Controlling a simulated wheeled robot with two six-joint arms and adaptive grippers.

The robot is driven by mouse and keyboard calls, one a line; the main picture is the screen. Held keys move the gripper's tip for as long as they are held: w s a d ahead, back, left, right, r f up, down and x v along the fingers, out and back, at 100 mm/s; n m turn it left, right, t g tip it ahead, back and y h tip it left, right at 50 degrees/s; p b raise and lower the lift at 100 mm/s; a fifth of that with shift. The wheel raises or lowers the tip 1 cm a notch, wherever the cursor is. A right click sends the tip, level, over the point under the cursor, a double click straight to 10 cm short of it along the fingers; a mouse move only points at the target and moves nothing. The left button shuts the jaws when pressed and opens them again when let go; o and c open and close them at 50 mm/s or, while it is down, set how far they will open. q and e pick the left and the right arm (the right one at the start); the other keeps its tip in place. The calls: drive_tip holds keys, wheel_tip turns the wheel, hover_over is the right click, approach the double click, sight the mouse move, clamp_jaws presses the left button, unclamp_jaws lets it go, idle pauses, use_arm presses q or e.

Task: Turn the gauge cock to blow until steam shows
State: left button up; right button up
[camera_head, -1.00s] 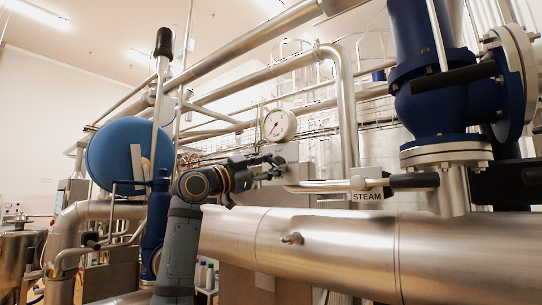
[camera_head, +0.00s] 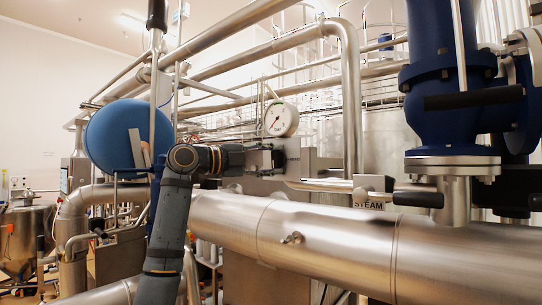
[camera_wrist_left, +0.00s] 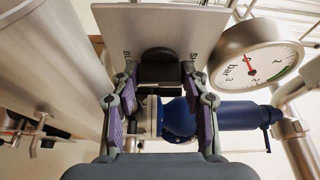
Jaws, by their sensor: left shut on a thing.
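The gauge cock's dark handle (camera_wrist_left: 160,66) shows in the left wrist view in front of a grey plate (camera_wrist_left: 185,28). Partly hidden letters flank it, "BL" on the left and "S" on the right. My left gripper (camera_wrist_left: 160,76) is shut on the handle, with a purple-padded finger on each side. In the head view the left gripper (camera_head: 274,159) reaches from the left to the plate below the round white gauge (camera_head: 281,119); the handle is hidden there. The gauge, marked "bar", has a red needle and also shows in the wrist view (camera_wrist_left: 255,60). My right gripper is out of view.
A lever with a black grip (camera_head: 418,199) and a STEAM label (camera_head: 368,201) lies right of the plate. A thick steel pipe (camera_head: 340,240) runs below. A blue valve (camera_head: 450,100) stands at right, a blue round vessel (camera_head: 118,138) at left.

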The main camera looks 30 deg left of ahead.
use_arm(q)
drive_tip(key=shift+f+m+g, duration=0.1)
drive_tip(key=shift+m+g, duration=0.2)
drive_tip(key=shift+m, duration=0.5)
drive_tip(key=shift+f, duration=0.1)
drive_tip(key=o, duration=1.1)
drive_tip(key=shift+o, duration=0.2)
drive_tip(key=shift+d+r, duration=0.1)
drive_tip(key=shift+r, duration=0.1)
drive_tip(key=shift+s+a, duration=0.25)
drive_tip(key=v, duration=1.1)
drive_tip(key=shift+s, duration=0.35)
drive_tip(key=shift+w+d, duration=0.15)
